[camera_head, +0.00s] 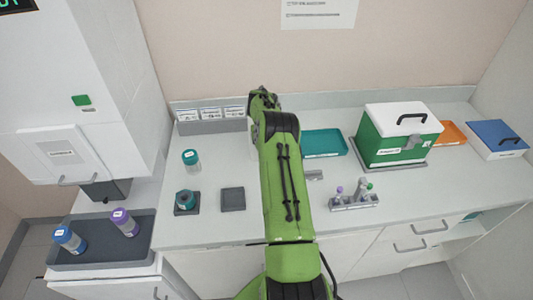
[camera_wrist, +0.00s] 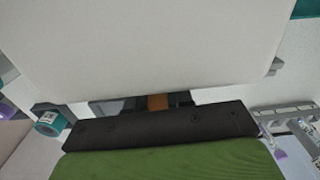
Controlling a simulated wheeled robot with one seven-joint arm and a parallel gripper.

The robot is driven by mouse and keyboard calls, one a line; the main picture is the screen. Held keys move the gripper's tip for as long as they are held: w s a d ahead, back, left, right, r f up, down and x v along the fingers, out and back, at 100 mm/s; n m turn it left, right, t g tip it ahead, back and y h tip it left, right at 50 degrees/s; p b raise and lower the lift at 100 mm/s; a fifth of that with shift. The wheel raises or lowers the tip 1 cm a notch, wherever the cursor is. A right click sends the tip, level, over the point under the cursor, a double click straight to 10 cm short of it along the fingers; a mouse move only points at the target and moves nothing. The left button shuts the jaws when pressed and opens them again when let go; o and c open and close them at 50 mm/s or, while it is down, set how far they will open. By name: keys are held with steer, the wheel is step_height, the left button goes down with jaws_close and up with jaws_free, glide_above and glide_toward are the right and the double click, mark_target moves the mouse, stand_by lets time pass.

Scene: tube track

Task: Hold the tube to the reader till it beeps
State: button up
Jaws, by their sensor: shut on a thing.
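My gripper (camera_wrist: 157,103) shows only in part in the wrist view, under a broad white surface (camera_wrist: 150,45) that fills the upper picture. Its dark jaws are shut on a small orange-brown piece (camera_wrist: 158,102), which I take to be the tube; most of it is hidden. The white surface may be the reader, but no display or label on it shows. I cannot tell whether the tube touches it. In the head view my green arm hides the gripper, the held tube and most of a pale thing (camera_head: 253,145) behind it.
A small tube rack (camera_head: 354,203) stands right of my arm, before a teal tray (camera_head: 324,143) and a green box (camera_head: 397,140). Left are a teal-capped jar (camera_head: 190,160), another on a pad (camera_head: 186,201) and a bare pad (camera_head: 232,199). A dark tray (camera_head: 95,255) holds two jars.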

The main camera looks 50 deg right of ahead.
stand_by(0.3)
steer(key=s+a+r+b, duration=0.1)
steer(key=s+a+r, duration=0.2)
steer(key=r, duration=0.2)
steer(key=shift+s+b, duration=0.4)
steer(key=shift+a, duration=0.1)
